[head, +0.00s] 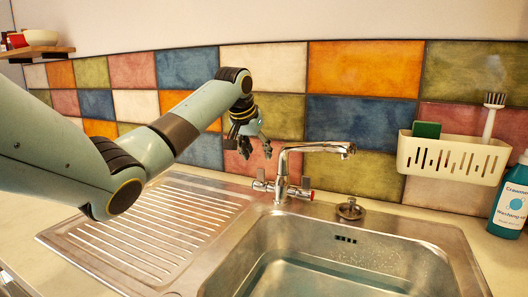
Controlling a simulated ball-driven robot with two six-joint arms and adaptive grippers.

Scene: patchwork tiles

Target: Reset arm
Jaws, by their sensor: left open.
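My left arm comes in from the left edge and reaches over the sink's ribbed drainboard. My left gripper (256,149) hangs at its end, in front of the tiled wall and just left of and above the tap. It is open and I see nothing held in it. The fingers look small and dark at this distance. My right gripper is not in view.
A chrome tap (284,166) stands behind the steel sink (226,272), which holds water. A drain knob (350,208) is beside it. A cream caddy (452,158) with a green sponge (427,130) and a brush (491,112) hangs right. A blue bottle (512,205) stands at the right edge.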

